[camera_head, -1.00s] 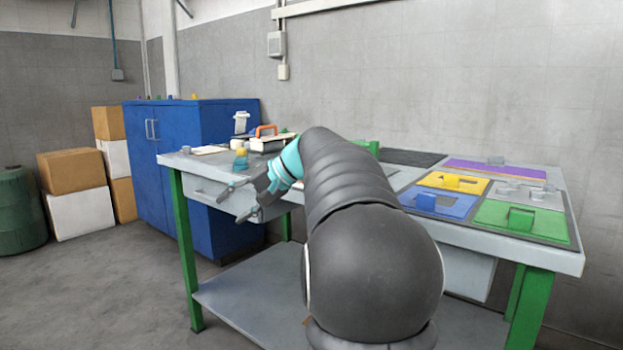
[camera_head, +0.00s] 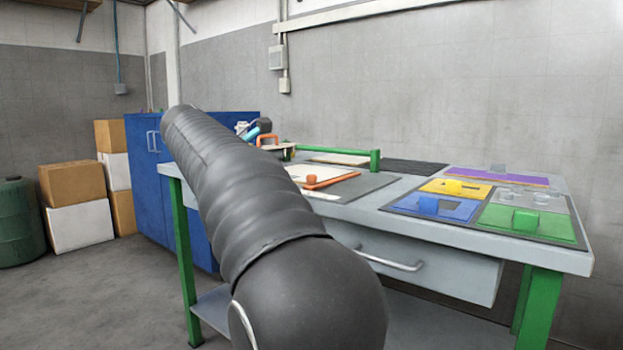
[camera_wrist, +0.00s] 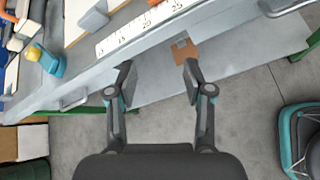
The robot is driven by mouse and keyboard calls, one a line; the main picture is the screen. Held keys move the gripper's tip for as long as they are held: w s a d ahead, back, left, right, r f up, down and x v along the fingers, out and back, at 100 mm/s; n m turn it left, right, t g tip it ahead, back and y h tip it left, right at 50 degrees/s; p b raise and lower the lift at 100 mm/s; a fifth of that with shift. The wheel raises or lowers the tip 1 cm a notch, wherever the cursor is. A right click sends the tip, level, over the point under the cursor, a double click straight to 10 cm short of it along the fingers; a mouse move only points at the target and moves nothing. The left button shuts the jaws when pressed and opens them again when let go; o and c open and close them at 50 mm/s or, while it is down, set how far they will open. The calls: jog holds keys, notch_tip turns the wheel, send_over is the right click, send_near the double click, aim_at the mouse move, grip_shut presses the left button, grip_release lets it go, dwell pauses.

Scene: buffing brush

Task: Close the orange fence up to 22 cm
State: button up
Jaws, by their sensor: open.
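The orange fence (camera_head: 330,181) is a low bar with a raised knob, lying across a white sheet on a dark board on the bench. In the wrist view a white ruler strip (camera_wrist: 138,28) with black numbers runs along the bench edge, and a small orange piece (camera_wrist: 154,2) shows at the top border. My gripper (camera_wrist: 158,78) is open and empty, its fingers apart over the front of the bench and the lower shelf, short of the ruler. In the head view my arm hides my gripper and part of the board.
A green bar (camera_head: 340,152) stands behind the board. A drawer handle (camera_head: 390,262) sticks out in front.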

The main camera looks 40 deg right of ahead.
aim_at(310, 175)
notch_tip(310, 175, up, 4)
jog(key=d+n+h, duration=0.2)
jog(key=n, duration=0.1)
jog(key=d+f, duration=0.1)
jog(key=d, duration=0.3)
jog(key=w+d+f+n+b, duration=0.1)
jog(key=d+f, duration=0.1)
jog(key=d, duration=0.2)
jog(key=w+d+f+n+b, duration=0.1)
jog(key=d+f, duration=0.1)
jog(key=d, duration=0.2)
jog(key=shift+w+d, duration=0.2)
jog(key=shift+d, duration=0.2)
grip_shut()
